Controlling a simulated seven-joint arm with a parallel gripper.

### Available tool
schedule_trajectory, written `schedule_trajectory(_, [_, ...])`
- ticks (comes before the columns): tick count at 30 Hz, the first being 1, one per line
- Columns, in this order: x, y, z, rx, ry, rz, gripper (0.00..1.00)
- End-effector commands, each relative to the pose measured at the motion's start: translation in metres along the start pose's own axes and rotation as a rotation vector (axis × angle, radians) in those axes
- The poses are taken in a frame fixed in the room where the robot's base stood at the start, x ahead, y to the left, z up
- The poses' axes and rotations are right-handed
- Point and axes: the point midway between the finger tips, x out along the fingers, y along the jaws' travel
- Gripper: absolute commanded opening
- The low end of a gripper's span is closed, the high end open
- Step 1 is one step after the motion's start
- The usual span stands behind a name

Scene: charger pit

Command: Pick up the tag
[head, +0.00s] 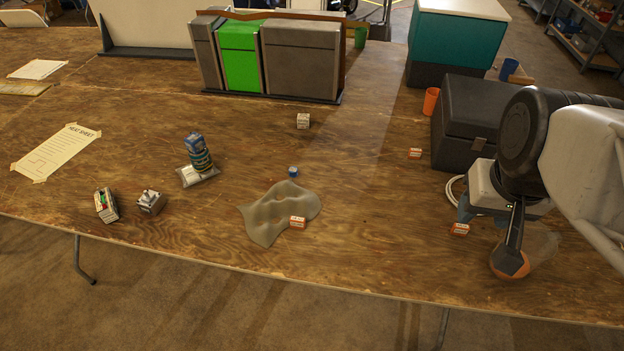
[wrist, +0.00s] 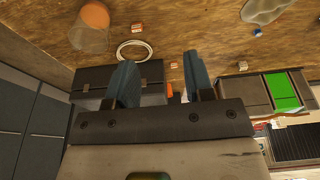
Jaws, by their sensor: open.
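No thing is plainly recognizable as a tag. Small orange-and-white boxes lie on the table: one (head: 459,229) close to my gripper, one (head: 415,153) left of the black case, and one (head: 297,222) on the grey cloth (head: 258,223).
A black case (head: 462,125) stands behind my gripper, with an orange cup (head: 430,101) beside it. An orange object with a clear part (head: 517,264) lies near the front edge. The front centre-right is clear.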

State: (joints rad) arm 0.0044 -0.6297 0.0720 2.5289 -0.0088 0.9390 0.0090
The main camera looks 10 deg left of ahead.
Motion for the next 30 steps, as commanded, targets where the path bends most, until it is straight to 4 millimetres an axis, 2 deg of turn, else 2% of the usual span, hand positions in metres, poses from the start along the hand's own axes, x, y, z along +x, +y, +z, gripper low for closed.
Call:
schedule_trajectory(5, [0.009, -0.010, -0.013, -0.072, -0.011, -0.015, 0.48])
schedule_trajectory(11, [0.032, -0.036, -0.043, -0.242, -0.026, -0.052, 0.48])
schedule_trajectory(21, [0.095, -0.106, -0.097, -0.618, -0.049, -0.132, 0.48])
schedule_trajectory(30, [0.164, -0.180, -0.123, -0.943, -0.061, -0.197, 0.48])
